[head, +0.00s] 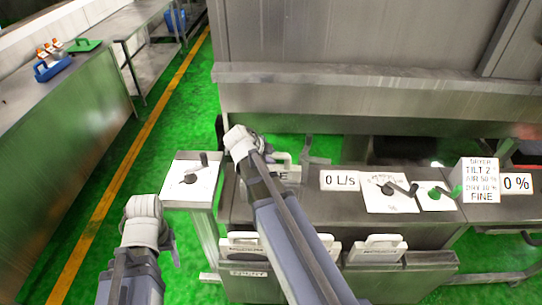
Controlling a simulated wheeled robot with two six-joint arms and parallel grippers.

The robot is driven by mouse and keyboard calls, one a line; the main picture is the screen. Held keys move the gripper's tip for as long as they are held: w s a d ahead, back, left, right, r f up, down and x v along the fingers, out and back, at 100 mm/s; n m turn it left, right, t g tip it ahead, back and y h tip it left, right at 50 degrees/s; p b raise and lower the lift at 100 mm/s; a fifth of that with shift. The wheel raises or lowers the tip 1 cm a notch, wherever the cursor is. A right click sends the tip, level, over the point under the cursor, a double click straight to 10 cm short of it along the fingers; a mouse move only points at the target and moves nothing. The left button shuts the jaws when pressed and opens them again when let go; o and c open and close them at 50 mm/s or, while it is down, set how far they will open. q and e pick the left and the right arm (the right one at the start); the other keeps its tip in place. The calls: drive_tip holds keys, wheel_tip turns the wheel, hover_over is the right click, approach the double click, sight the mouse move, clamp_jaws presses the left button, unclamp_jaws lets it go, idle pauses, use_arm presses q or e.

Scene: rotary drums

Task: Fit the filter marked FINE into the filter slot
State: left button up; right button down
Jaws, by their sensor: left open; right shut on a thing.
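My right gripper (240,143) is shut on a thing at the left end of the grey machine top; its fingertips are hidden. A white filter (287,172) with a handle shows just right of it, partly behind my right arm. Its label is covered except for a final "E", so I cannot read the mark. More white handled filters stand in the front rack, one at left (240,243) and one at right (377,248); their labels are too small to read. My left gripper (143,210) is open and empty, low at the left. I cannot make out the filter slot.
A sign (478,180) at right reads "TILT 2" and ends in "FINE". Lever panels stand at left (190,180) and on the machine top (390,195), beside a "0 L/s" display (340,180). A steel bench (60,110) is at far left. Green floor lies between.

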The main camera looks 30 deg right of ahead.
drive_tip(key=shift+f, duration=0.25)
drive_tip(key=c, duration=0.5)
unclamp_jaws()
drive_tip(key=shift+c, duration=0.2)
drive_tip(key=p+v, duration=0.5)
drive_tip(key=v, duration=0.3)
drive_tip(key=shift+p, duration=0.3)
